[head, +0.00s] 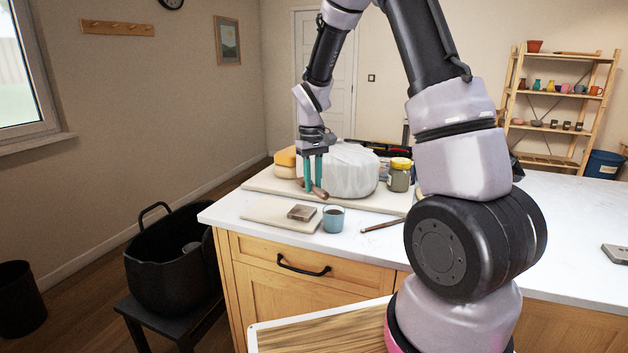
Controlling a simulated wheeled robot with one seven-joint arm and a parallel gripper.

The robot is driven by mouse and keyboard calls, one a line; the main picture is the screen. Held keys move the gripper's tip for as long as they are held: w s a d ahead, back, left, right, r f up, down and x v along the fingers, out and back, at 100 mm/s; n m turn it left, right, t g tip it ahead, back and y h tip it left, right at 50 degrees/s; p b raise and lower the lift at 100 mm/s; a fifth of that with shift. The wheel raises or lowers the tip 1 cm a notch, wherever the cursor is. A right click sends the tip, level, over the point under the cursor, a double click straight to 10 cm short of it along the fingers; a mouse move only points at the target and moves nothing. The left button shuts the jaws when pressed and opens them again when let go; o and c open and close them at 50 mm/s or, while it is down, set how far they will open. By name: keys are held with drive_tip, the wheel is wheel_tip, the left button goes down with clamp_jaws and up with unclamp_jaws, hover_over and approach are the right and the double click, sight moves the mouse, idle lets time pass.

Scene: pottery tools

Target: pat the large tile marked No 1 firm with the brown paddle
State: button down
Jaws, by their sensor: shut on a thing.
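My gripper (314,181), with teal fingers, points down over the back worktop and is shut on a brown, rod-like thing (322,193), which looks like the brown paddle's handle. The rest of that thing is too small or hidden to make out. Just in front and below lies a pale flat slab (262,212) near the worktop's front left edge. A small brown square block (301,213) lies on the slab. I cannot read any No 1 mark, so I cannot tell which piece is the large tile.
A blue cup (333,219) stands right of the slab. A white wrapped lump (350,172), a yellow-lidded jar (399,174) and a yellow sponge-like block (285,160) stand on a pale board behind. A thin brown tool (381,225) lies at right.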

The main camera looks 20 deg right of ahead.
wheel_tip(320, 180, down, 3)
drive_tip(key=shift+d+r, duration=0.1)
drive_tip(key=shift+r, duration=0.05)
drive_tip(key=shift+f, duration=1.3)
drive_tip(key=shift+f, duration=0.1)
wheel_tip(320, 180, down, 3)
drive_tip(key=shift+f, duration=0.15)
drive_tip(key=shift+r, duration=1.9)
